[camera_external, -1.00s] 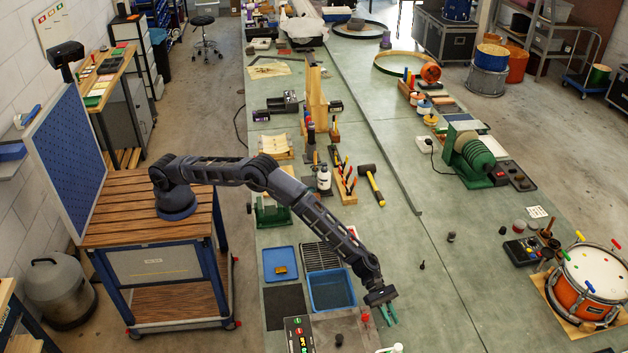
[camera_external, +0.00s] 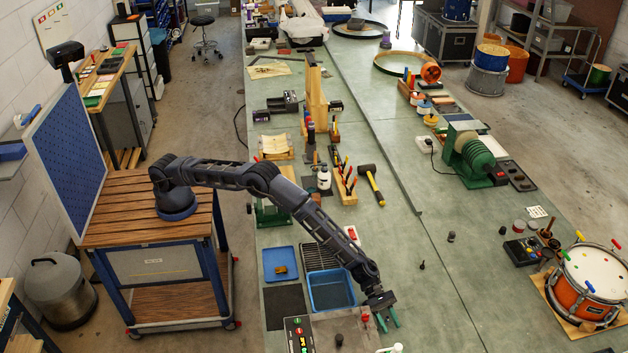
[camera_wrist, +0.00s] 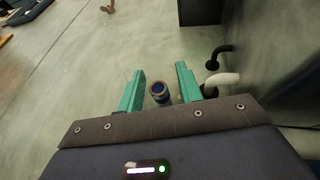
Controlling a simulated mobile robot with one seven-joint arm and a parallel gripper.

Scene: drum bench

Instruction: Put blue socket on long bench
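The blue socket (camera_wrist: 159,92) shows in the wrist view as a small dark round piece with a blue rim and a hollow middle. It appears between the two green fingers of my gripper (camera_wrist: 160,70), with a gap on each side. Whether it is level with the fingers or lower down is hard to tell. In the external view my gripper (camera_external: 389,320) is over the near part of the long bench (camera_external: 440,290), fingers apart; I cannot make out the socket there.
In the wrist view a black hooked piece (camera_wrist: 219,54) and a white one (camera_wrist: 221,79) stand close to the right finger. In the external view a blue bin (camera_external: 331,292) lies left of my gripper, and an orange drum (camera_external: 570,297) stands far right. The bench between is mostly clear.

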